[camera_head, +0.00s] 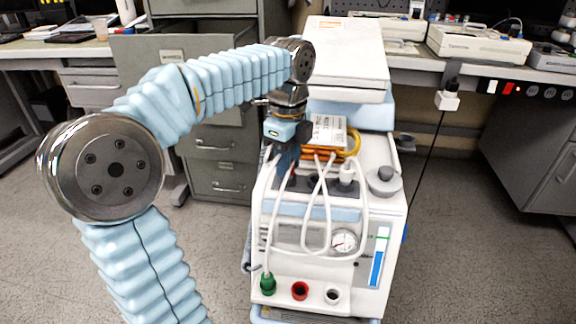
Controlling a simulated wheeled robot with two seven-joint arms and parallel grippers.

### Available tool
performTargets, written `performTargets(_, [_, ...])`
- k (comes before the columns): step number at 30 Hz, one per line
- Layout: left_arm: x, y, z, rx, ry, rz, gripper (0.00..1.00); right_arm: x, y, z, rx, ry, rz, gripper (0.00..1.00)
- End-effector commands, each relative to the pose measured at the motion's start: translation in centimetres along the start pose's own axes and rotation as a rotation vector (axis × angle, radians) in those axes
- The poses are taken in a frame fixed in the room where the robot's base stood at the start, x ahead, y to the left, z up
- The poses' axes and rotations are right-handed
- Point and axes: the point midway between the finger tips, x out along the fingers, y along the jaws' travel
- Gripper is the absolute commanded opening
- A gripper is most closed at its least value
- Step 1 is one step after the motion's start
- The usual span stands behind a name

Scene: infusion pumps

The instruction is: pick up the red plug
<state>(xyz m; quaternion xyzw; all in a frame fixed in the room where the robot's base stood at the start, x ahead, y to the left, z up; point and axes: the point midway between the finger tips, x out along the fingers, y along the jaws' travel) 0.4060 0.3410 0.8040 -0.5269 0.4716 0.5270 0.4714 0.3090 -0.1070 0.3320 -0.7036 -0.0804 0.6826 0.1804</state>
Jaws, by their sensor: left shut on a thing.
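My left gripper (284,160) points down over the top left of the white pump unit (378,225). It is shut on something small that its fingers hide. White tubes (306,235) hang just beside the fingers. I cannot make out a red plug in this view. A white plug-like piece (347,173) stands on the pump's top. My right gripper is not in view.
A gauge (343,242) and a grey knob (383,183) are on the pump. A white box (345,60) stands behind it. A drawer cabinet (218,160) is behind my left arm. Benches with devices line the back. The floor on the right is clear.

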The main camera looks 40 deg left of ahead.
Motion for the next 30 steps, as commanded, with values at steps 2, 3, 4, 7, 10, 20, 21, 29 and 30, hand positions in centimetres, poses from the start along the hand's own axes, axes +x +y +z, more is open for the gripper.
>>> performTargets(2, [-0.2,0.0,0.0,0.000,0.000,0.000,0.00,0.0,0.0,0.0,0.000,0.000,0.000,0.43])
performTargets(3, [-0.5,0.0,0.0,0.000,0.000,-0.001,0.00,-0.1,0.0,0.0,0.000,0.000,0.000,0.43])
performTargets(4, [-0.7,0.0,0.0,0.000,0.000,-0.001,0.00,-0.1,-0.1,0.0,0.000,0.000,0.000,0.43])
performTargets(7, [-1.8,-0.1,0.0,0.001,0.000,-0.002,0.00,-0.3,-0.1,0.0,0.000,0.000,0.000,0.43])
performTargets(10, [-3.6,0.1,-0.1,0.001,0.000,-0.005,0.00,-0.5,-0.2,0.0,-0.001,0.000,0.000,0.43])
performTargets(20, [-9.5,5.2,-3.0,0.003,0.000,-0.004,0.00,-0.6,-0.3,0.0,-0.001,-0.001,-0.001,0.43])
performTargets(21, [-9.8,6.0,-3.4,0.003,-0.001,-0.005,0.00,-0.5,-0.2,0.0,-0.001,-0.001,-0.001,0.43])
performTargets(29, [-11.9,10.1,-5.8,0.003,-0.001,-0.002,0.00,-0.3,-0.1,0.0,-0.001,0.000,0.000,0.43])
performTargets(30, [-12.1,10.5,-6.0,0.001,-0.001,-0.002,0.00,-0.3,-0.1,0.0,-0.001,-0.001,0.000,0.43])
